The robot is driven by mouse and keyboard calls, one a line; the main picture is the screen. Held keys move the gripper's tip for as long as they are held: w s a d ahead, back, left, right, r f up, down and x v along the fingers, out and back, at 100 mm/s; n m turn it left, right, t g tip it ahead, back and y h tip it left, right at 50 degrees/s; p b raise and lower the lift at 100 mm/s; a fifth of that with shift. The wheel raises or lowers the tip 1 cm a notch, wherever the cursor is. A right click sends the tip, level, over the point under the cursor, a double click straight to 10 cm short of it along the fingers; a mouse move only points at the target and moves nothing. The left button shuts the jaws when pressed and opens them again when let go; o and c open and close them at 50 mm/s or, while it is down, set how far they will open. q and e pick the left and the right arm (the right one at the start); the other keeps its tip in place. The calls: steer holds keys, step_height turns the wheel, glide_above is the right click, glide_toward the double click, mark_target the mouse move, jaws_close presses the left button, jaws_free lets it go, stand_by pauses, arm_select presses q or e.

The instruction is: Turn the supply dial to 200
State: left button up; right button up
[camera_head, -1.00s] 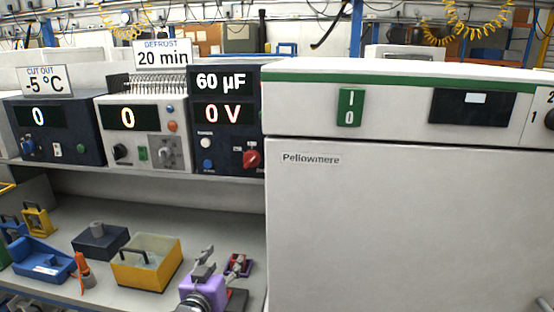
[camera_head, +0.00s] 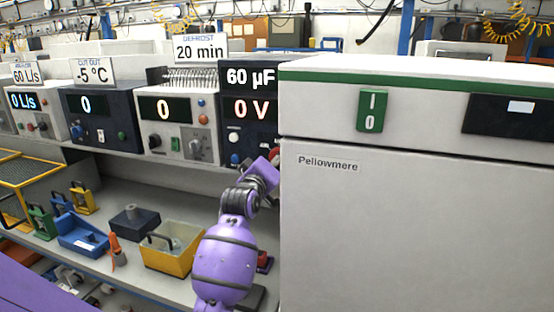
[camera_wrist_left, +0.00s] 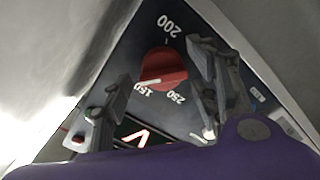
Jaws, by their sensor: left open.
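The red supply dial (camera_wrist_left: 163,68) sits on a dark panel in the left wrist view, with printed marks 200, 150 and 250 around it. In the head view, the dark supply unit (camera_head: 249,78) reads 60 µF and 0 V. There my purple left wrist is up against the lower right of this unit and hides most of the dial (camera_head: 275,153). My right gripper is not in view.
The large white Pellowmere cabinet (camera_head: 420,220) stands close on the right of the dial. Other instruments, such as the white defrost unit (camera_head: 180,125), line the shelf to the left. A yellow bin (camera_head: 168,259) and blue tray (camera_head: 82,236) sit on the bench below.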

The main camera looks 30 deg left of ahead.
arm_select(q)
steer(key=shift+w+a+r, duration=0.1)
steer(key=shift+w+a, duration=0.2)
steer(key=shift+w, duration=0.35)
steer(key=c, duration=1.1)
steer(key=shift+r+m, duration=0.15)
steer(key=shift+m, duration=0.15)
